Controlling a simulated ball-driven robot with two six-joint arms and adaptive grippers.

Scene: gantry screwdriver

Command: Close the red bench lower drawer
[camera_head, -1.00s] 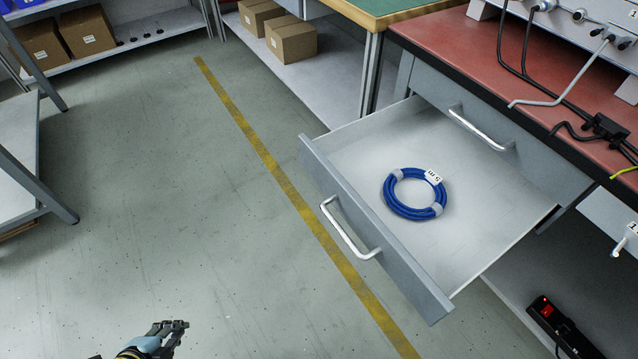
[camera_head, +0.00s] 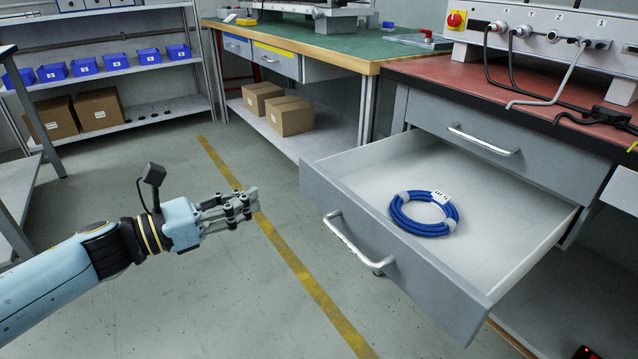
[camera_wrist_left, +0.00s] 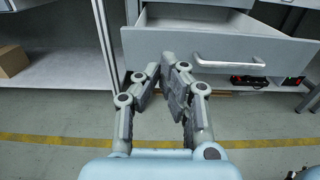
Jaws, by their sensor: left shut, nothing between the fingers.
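The red bench lower drawer (camera_head: 400,255) is pulled far out, below a shut upper drawer (camera_head: 490,150). Its grey front carries a silver bar handle (camera_head: 355,245), and a coiled blue cable (camera_head: 425,213) lies inside. My left gripper (camera_head: 252,203) is shut and empty, held in the air to the left of the drawer front, apart from it. In the left wrist view the fingers (camera_wrist_left: 162,75) point toward the drawer front (camera_wrist_left: 180,45), with its handle (camera_wrist_left: 228,62) to their right.
The red bench top (camera_head: 430,75) holds a panel with cables. A green bench (camera_head: 320,42) stands behind, with cardboard boxes (camera_head: 290,115) on its lower shelf. A shelf rack (camera_head: 140,60) is at the back left. The floor (camera_head: 260,310) before the drawer is clear.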

